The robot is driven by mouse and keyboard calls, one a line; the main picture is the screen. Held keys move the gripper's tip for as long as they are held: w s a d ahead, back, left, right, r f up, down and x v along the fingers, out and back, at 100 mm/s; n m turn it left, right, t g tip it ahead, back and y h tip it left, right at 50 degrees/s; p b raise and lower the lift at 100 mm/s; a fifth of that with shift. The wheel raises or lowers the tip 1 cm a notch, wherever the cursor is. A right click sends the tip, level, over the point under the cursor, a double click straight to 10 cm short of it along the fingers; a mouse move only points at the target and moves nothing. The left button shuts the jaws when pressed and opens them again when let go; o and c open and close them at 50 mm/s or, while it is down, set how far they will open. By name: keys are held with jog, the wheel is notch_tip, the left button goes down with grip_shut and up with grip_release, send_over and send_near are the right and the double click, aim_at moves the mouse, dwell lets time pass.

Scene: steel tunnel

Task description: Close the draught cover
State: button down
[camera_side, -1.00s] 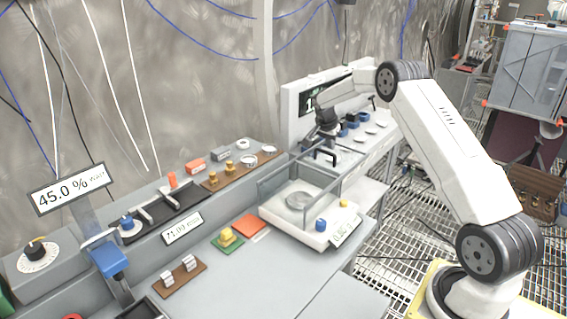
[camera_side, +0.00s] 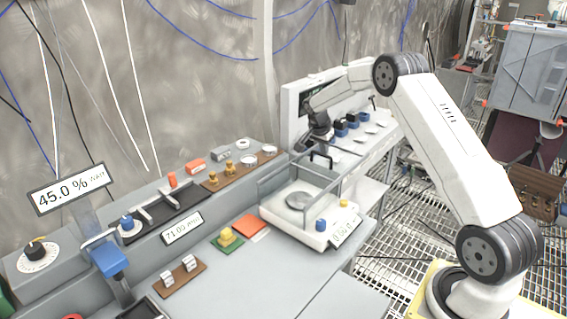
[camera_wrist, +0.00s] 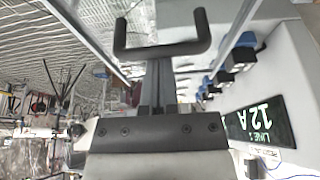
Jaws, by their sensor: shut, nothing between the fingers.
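The draught cover is a clear panel in a grey frame (camera_side: 347,161) at the back of the balance (camera_side: 290,222). It lies drawn back toward the wall display, so the round pan (camera_side: 298,200) shows between clear side walls. The cover's black bar handle (camera_side: 322,156) stands at its far side; in the wrist view the handle (camera_wrist: 160,50) is large, just ahead of my fingers. My gripper (camera_side: 319,138) is shut and empty, pointing down close above and behind the handle. In the wrist view my gripper (camera_wrist: 158,82) lines up with the handle's middle. I cannot tell whether they touch.
A display panel (camera_side: 297,110) stands close behind my gripper. Several blue-and-black knobs (camera_side: 352,121) sit to its right. On the bench in front lie an orange pad (camera_side: 250,227) and a green block with a yellow top (camera_side: 227,239). The front bench is mostly clear.

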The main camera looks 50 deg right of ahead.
jog(key=a, duration=1.5)
jog(key=shift+a, duration=0.3)
jog(key=shift+d, duration=0.15)
notch_tip(320, 180, up, 10)
jog(key=shift+d, duration=0.15)
jog(key=shift+r, duration=0.1)
